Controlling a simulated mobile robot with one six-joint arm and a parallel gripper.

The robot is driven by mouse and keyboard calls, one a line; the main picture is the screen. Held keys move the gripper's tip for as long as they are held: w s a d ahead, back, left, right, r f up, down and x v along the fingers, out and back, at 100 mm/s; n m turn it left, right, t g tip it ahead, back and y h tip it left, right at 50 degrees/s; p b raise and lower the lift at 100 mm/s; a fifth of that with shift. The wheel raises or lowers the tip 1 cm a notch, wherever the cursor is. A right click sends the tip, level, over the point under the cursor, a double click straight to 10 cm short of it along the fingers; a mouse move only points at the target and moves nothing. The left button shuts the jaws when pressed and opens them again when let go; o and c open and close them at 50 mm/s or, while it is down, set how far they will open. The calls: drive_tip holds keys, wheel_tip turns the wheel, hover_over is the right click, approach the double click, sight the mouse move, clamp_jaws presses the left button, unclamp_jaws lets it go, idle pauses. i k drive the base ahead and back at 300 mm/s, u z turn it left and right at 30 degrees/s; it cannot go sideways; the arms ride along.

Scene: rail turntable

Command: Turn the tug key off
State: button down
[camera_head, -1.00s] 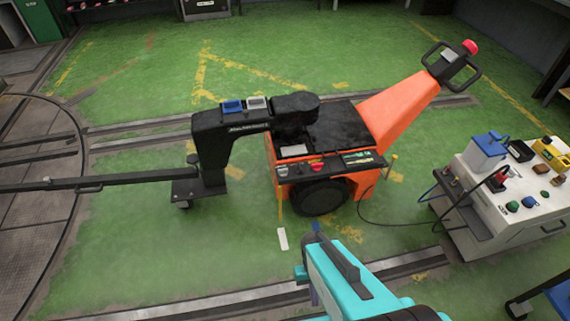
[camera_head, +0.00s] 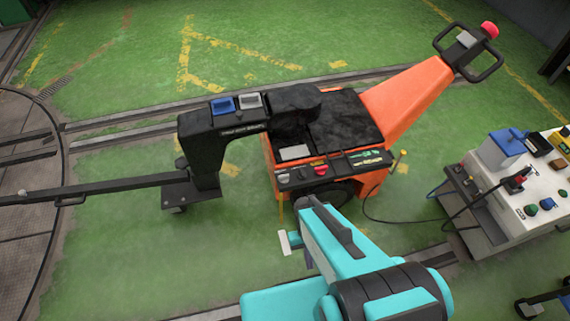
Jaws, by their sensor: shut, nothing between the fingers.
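The orange tug (camera_head: 405,97) stands in the middle, with a black control strip along its near side. A small grey fitting (camera_head: 283,179), possibly the key switch, sits at the strip's left end; its turn position is too small to read. A yellow strip hangs below it, and a white tag (camera_head: 285,243) shows lower down. A red knob (camera_head: 320,168) sits to the right on the strip. My teal arm reaches in from below. My gripper (camera_head: 306,235) is shut and empty, below the strip and overlapping the tag in view; contact cannot be told.
A black arm with a tow bar (camera_head: 110,188) extends left to the turntable (camera_head: 25,215). A white cart (camera_head: 500,210) with several coloured items stands at right, and a dark cable runs towards it from the tug. Green floor is clear at lower left.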

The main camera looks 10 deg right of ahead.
sight(283, 179)
drive_tip(key=u, duration=0.05)
drive_tip(key=i, duration=0.1)
drive_tip(key=k, duration=1.3)
drive_tip(key=u, duration=0.8)
drive_tip(key=i, duration=1.55)
drive_tip(key=z, duration=0.05)
